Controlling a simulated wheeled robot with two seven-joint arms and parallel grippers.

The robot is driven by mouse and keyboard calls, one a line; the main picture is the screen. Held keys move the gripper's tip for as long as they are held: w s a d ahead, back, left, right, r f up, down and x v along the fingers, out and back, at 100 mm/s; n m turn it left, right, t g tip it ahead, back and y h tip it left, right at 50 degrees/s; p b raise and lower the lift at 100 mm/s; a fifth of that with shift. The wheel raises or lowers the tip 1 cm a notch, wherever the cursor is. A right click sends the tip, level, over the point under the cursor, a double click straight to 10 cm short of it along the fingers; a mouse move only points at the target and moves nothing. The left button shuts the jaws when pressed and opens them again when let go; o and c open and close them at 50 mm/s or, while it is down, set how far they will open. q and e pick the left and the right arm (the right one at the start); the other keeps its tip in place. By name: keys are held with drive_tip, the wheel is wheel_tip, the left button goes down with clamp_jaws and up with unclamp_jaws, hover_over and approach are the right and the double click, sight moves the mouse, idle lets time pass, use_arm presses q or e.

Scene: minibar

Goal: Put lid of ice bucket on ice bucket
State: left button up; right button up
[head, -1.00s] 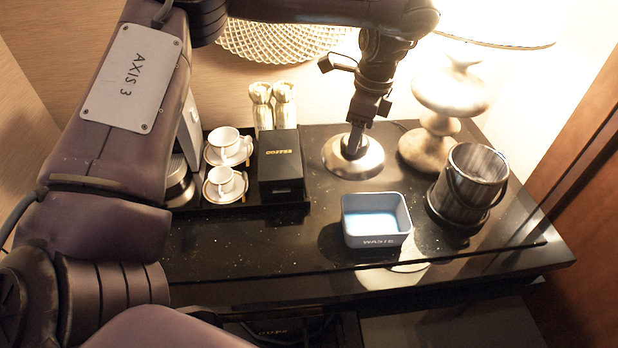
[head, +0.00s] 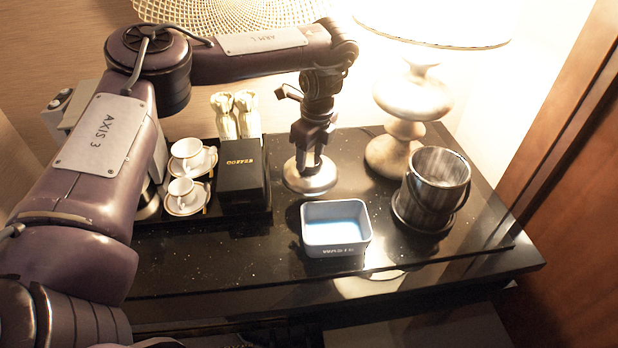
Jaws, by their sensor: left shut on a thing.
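The lid (head: 312,181) is a round silver disc, left of the bucket and behind the blue-grey box. My left gripper (head: 309,160) points down over the lid and is shut on its knob. The fingers hide most of the knob. The lid is level; I cannot tell whether it touches the counter. My right gripper is not in view.
A waste box (head: 335,250) stands in front of the lid. A lamp (head: 405,100) stands close behind the bucket. A black coffee box (head: 241,190) and white cups (head: 190,155) are on the left. The front counter strip is clear.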

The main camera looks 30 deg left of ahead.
sight(311, 175)
use_arm(q)
drive_tip(key=shift+f+p, duration=0.35)
drive_tip(key=shift+f, duration=3.2)
drive_tip(key=o, duration=1.4)
drive_tip(key=shift+f, duration=0.1)
drive_tip(key=shift+c, duration=0.2)
